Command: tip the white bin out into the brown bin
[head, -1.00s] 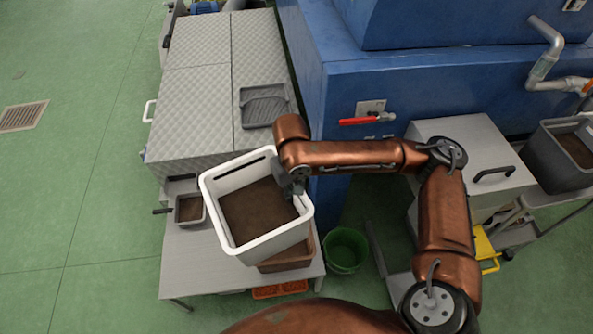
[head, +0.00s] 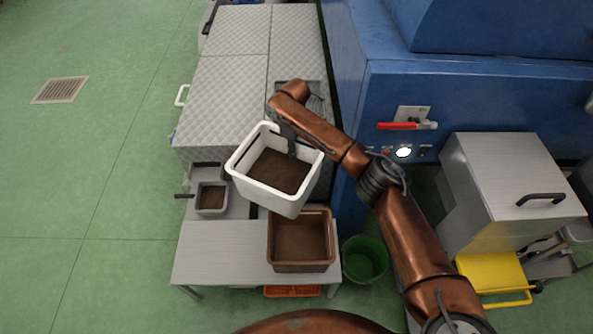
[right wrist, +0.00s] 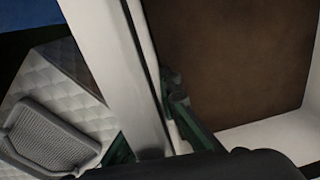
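The white bin (head: 301,205) is held in the air behind and slightly left of the brown bin in the head view, its opening facing up, with a flat brown mass inside. My right gripper (head: 291,146) is shut on its far rim. In the right wrist view the gripper's green fingers (right wrist: 150,118) lie on both sides of the white bin's wall (right wrist: 118,68). The brown bin (head: 301,267) stands upright on the grey bench; its inside looks brown, and I cannot tell whether it holds anything. My left gripper is not in view.
The bench (head: 215,262) is bare left of the brown bin. A small grey container (head: 211,211) stands at its back left. A green bucket (head: 364,260) stands on the floor at right. A blue machine (head: 460,95) rises behind my right arm.

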